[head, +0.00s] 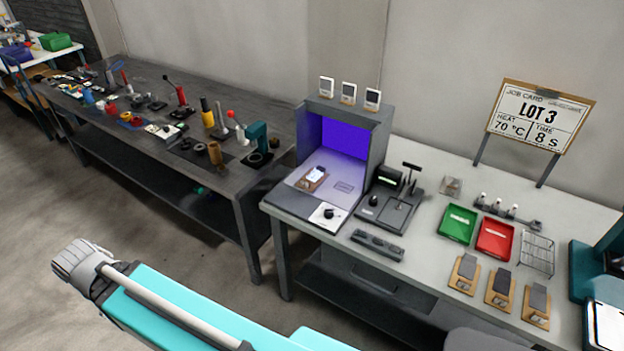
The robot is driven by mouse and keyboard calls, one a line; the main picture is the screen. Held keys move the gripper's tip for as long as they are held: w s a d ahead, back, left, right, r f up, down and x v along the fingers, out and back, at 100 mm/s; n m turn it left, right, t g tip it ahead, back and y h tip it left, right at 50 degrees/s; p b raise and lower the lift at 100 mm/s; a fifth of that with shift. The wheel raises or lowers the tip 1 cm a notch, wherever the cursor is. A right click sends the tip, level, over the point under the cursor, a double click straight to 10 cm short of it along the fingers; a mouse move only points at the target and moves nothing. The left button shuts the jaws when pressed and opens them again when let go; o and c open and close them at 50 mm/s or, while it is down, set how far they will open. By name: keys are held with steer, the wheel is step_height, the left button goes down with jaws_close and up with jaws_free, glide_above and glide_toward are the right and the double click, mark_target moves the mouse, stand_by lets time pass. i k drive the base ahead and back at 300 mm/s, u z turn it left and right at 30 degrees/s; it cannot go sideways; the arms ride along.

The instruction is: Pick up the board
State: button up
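Several wooden boards are in the head view. One small board (312,179) with a phone-like device on it lies inside the purple-lit booth (346,140). Three more boards, each with a dark grey pad, lie in a row at the front right of the light bench: a left one (464,273), a middle one (500,290) and a right one (537,304). I cannot tell which one the task names. My arm crosses the lower left, apart from all of them. I cannot make out my gripper's fingers.
A green tray (457,224), a red tray (495,238) and a wire rack (537,253) stand behind the three boards. A black press-like device (390,205) stands right of the booth. A job card sign (540,117) rises at the back. A dark bench (150,115) full of tools stands left.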

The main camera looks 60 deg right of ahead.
mark_target(314, 177)
steer(key=z, duration=0.1)
steer(key=k, duration=1.45)
steer(key=z, duration=1.35)
steer(key=i, duration=1)
